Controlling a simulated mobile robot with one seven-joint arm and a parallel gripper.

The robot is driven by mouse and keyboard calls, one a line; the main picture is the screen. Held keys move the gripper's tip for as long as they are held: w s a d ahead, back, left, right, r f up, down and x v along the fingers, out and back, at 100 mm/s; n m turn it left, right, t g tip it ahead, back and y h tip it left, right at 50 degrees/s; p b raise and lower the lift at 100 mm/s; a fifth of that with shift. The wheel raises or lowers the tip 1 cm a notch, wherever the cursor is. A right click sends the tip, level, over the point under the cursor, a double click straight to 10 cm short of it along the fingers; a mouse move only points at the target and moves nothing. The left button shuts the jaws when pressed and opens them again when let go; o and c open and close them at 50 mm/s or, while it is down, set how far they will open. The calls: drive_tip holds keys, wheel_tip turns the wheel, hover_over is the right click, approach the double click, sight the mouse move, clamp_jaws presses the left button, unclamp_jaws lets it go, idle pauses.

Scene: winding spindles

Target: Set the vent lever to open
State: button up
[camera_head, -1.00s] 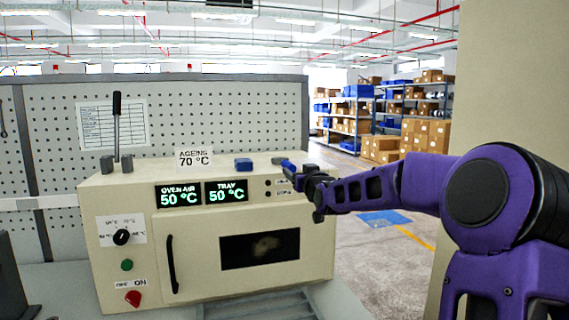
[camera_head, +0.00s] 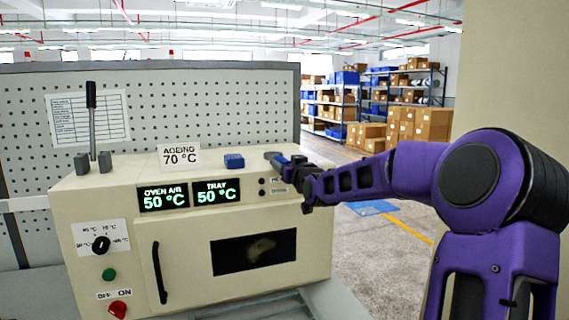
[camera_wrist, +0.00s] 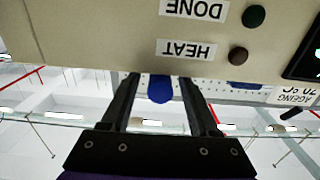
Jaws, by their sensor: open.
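A blue rounded knob (camera_wrist: 160,92) sits between the fingers of my gripper (camera_wrist: 158,80) in the wrist view. The gripper is open, with one finger on either side; I cannot tell whether they touch the knob. In the head view my gripper (camera_head: 283,160) is at the top right edge of the cream oven (camera_head: 205,283), and largely hides what is there. An upright lever with a black handle (camera_head: 91,96) stands between two grey blocks at the oven's top left, far from my gripper. No vent label is readable.
A blue block (camera_head: 234,161) and a sign reading 70 °C (camera_head: 179,157) are on the oven top. The displays (camera_head: 188,194) both read 50 °C. The DONE and HEAT lamps (camera_wrist: 238,55) are close to my gripper. A pegboard (camera_head: 200,100) stands behind; open floor is at right.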

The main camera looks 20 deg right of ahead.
clamp_jaws()
idle(1.3)
